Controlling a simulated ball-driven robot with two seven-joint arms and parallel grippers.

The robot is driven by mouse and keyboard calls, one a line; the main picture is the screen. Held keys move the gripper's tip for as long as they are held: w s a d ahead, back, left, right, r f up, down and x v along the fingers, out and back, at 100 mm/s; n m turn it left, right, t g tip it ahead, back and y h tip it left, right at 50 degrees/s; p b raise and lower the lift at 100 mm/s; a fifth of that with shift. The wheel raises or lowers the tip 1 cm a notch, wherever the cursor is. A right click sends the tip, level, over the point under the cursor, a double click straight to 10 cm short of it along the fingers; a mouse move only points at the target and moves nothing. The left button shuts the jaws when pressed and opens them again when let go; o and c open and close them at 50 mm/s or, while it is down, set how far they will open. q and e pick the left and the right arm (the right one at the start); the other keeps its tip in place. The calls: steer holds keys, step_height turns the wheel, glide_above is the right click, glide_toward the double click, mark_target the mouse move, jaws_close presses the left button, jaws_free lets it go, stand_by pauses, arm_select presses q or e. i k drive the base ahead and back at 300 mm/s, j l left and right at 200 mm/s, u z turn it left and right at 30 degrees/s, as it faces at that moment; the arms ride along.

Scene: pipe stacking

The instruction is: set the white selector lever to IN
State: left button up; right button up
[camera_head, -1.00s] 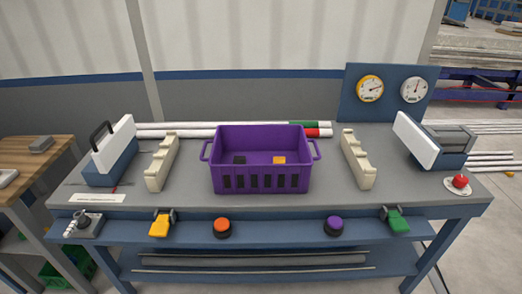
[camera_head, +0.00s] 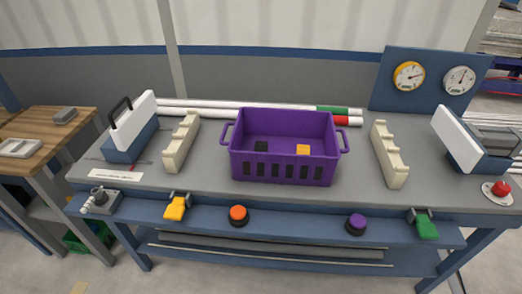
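The white selector lever (camera_head: 88,204) sits on a small grey box (camera_head: 106,202) at the left end of the bench's front ledge. It has a dark round hub, and its white ribbed arm points to the lower left. Any IN or OUT marking by it is too small to read. Neither of my grippers is in view.
A yellow pedal-like switch (camera_head: 175,208), an orange button (camera_head: 238,216), a purple button (camera_head: 356,224) and a green switch (camera_head: 427,229) line the ledge (camera_head: 300,232). A purple crate (camera_head: 284,165) stands mid-bench. A wooden table (camera_head: 35,155) stands at the left.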

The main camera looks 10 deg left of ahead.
mark_target(96, 191)
steer(key=k+j+u, duration=0.1)
steer(key=u, duration=1.4)
